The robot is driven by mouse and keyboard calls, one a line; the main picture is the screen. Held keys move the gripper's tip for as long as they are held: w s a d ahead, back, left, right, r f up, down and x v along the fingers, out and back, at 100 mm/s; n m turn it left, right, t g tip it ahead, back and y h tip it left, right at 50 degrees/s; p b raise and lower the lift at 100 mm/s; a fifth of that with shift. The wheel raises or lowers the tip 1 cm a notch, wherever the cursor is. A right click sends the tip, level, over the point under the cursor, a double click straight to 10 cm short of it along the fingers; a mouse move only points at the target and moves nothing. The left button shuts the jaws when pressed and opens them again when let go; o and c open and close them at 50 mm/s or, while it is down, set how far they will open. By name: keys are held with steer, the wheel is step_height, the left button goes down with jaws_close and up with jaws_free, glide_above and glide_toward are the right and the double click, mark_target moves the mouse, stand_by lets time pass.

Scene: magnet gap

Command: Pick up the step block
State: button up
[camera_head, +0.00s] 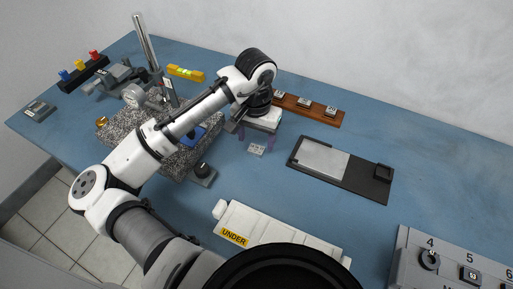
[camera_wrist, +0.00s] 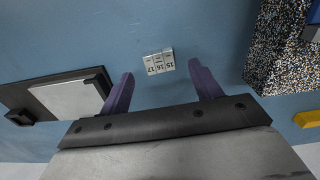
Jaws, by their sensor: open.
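The step block (camera_head: 256,149) is a small light-grey piece lying on the blue bench. In the wrist view the step block (camera_wrist: 158,62) shows markings that read 15, 16 and 17, upside down. My gripper (camera_head: 256,139) is open and empty, pointing down over the bench beside the block. In the wrist view the two purple fingers of my gripper (camera_wrist: 161,68) stand apart, with the block between and just beyond their tips. The fingers do not appear to touch it. The height of the tips above the bench is hard to tell.
A speckled granite plate (camera_head: 141,125) with a gauge stand is at left. A black tray (camera_head: 366,183) with a metal plate lies at right. A wooden rack (camera_head: 315,112) of blocks is behind. A white case marked UNDER (camera_head: 283,232) lies in front. Bare bench surrounds the block.

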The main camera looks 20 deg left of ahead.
mark_target(256, 148)
steer(key=shift+f, duration=1.65)
steer(key=shift+c, duration=0.2)
steer(key=c, duration=1.1)
steer(key=shift+r, duration=0.1)
